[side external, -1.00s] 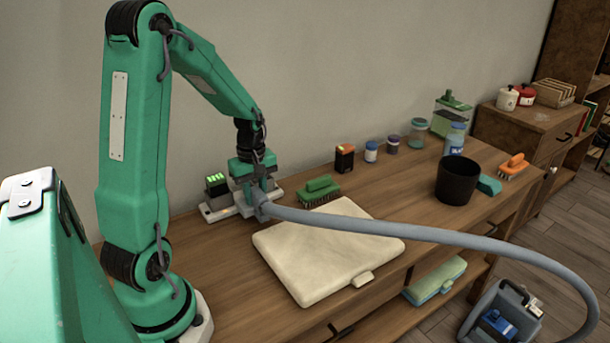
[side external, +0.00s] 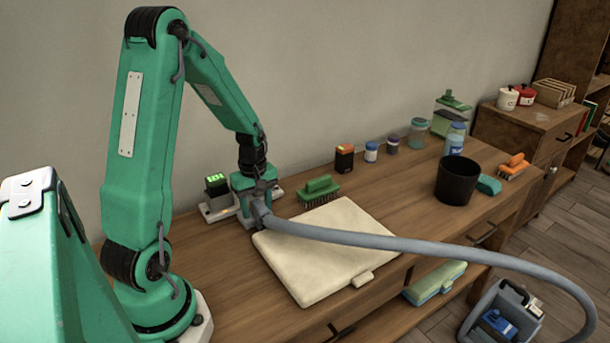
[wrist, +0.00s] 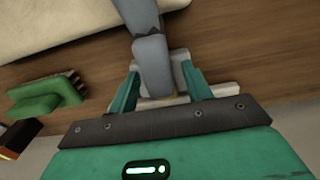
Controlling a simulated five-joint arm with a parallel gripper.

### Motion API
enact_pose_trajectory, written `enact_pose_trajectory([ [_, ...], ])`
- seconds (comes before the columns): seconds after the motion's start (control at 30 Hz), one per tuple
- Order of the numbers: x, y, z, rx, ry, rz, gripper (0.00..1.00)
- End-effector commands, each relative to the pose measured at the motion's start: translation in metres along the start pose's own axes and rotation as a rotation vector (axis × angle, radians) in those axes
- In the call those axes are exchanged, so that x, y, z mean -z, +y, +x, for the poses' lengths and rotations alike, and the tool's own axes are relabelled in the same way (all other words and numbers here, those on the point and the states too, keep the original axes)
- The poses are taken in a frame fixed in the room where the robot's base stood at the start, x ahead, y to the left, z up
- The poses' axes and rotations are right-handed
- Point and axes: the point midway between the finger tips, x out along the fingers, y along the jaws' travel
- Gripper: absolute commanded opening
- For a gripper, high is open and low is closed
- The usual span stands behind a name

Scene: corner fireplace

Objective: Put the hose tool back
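The grey hose tool (side external: 259,211) is at the near end of a long grey hose (side external: 400,243). My gripper (side external: 252,217) points down over the back left of the table with its fingers around the tool. In the wrist view, the tool (wrist: 153,65) sits between the two green fingers of my gripper (wrist: 160,85), and they look closed on it. A pale dock (side external: 215,214) with a dark box and lit green display stands right behind and beside the gripper. The gripper hides part of the dock, and I cannot tell whether the tool touches it.
A cream folded pad (side external: 330,250) lies in front, under the hose. A green brush (side external: 319,190) stands to the right of the dock. Jars, an orange-topped box (side external: 344,158) and a black cup (side external: 457,180) stand farther right. The hose runs to a unit (side external: 497,318) below.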

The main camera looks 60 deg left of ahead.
Motion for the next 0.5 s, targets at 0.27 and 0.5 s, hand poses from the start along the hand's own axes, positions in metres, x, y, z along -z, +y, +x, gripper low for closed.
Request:
enact_pose_trajectory([
  [0.27, 0.000, 0.000, -0.001, 0.000, 0.000, 0.000, 0.49],
  [0.5, 0.000, 0.001, -0.010, -0.003, 0.002, 0.000, 0.49],
])
